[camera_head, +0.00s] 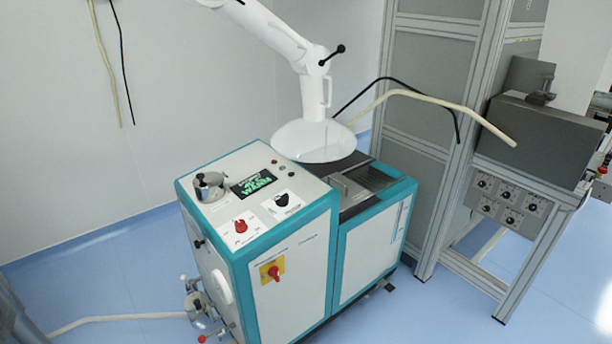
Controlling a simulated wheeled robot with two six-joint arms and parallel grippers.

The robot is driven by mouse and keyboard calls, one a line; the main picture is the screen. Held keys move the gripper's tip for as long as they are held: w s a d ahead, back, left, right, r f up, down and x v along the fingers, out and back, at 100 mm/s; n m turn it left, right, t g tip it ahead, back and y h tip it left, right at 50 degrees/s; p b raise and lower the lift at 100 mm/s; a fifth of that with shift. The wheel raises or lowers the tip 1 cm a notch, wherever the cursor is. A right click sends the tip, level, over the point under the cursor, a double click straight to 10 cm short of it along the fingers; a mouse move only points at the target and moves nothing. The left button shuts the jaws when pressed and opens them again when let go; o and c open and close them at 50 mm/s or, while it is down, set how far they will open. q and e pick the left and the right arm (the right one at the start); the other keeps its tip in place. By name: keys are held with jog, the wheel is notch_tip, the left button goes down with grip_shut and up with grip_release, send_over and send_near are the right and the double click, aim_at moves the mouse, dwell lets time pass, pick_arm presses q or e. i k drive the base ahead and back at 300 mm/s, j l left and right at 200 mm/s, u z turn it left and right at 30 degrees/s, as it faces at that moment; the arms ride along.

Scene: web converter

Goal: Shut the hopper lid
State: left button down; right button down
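A white and teal machine (300,235) stands on the floor in the middle of the head view. On its right-hand top is a grey metal plate with a raised handle (350,188), which looks like the hopper lid. Beside it is a dark ribbed area (375,179); I cannot tell whether this is an opening or a cover. The plate looks about flat, but its exact angle is unclear. A white extraction hood (313,141) hangs over the back of the machine top and hides part of it. Neither of my grippers is in view.
The hood's white jointed arm (285,42) comes down from above. The machine's left top has a small screen (254,185) and knobs. A metal frame with a grey control box (545,145) stands at the right.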

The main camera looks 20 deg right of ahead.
aim_at(352, 193)
jog(key=i+l+u, duration=0.2)
jog(key=i+l, duration=0.2)
jog(key=l, duration=0.2)
jog(key=i+l+u, duration=0.15)
jog(key=l, duration=0.2)
jog(key=i+l+u, duration=0.1)
jog(key=l, duration=0.25)
jog(key=i+l+u, duration=0.1)
jog(key=i+l, duration=0.15)
jog(key=i+l+u, duration=0.1)
jog(key=l, duration=0.4)
